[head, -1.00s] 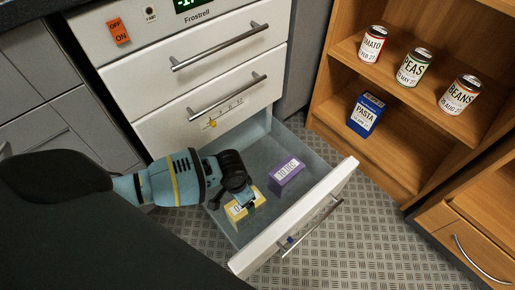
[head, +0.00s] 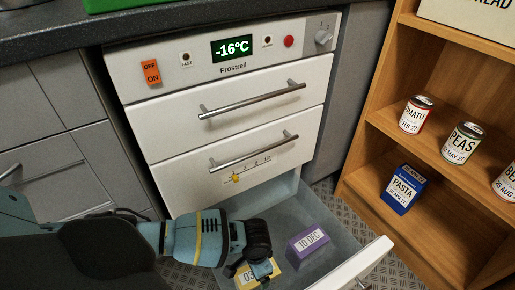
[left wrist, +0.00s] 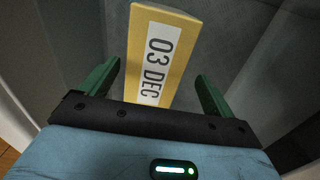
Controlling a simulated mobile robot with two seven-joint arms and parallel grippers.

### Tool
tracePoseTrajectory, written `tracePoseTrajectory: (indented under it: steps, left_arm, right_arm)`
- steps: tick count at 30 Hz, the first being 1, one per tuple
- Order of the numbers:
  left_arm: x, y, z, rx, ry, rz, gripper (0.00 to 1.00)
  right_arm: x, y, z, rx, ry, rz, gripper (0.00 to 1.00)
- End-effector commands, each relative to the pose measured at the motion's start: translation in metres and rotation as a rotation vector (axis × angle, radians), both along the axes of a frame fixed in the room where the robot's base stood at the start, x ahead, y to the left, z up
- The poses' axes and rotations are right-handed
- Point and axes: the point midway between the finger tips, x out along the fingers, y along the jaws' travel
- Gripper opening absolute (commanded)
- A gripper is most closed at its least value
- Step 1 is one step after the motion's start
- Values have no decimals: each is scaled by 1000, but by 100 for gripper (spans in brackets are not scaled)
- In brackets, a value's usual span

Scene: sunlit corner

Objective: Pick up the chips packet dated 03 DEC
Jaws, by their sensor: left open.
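The yellow chips packet (left wrist: 163,50) carries a white label reading 03 DEC in the left wrist view. It lies in the open bottom freezer drawer; in the head view its yellow edge (head: 273,267) shows beside my gripper, which partly covers it. My left gripper (left wrist: 158,83) is open, with its two green fingers on either side of the packet's near end. In the head view the left gripper (head: 262,270) is over the packet. A purple packet (head: 307,247) labelled 10 DEC lies to the right in the same drawer. My right gripper is not in view.
The freezer (head: 235,99) has two closed upper drawers with bar handles. The open drawer's white front (head: 350,267) stands at the lower right. A wooden shelf (head: 446,123) at the right holds several cans and a blue pasta box (head: 404,190).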

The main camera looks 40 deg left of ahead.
Motion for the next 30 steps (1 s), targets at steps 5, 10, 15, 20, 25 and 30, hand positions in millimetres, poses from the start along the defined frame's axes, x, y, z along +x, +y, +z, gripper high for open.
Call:
tracePoseTrajectory:
  steps: [5,10,15,20,25,30]
  left_arm:
    - [-2,-4,-21,0,3,-1,89]
    - [-3,-6,-45,1,4,0,89]
    - [-3,-6,-51,1,2,0,89]
    - [-2,-6,-49,0,1,0,88]
    - [-2,-6,-49,0,1,0,66]
    - [-2,-6,-49,0,1,0,43]
  right_arm:
    - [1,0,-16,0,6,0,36]
    - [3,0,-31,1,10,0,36]
    - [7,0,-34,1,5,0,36]
    - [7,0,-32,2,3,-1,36]
    - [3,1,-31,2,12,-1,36]
    - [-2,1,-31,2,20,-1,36]
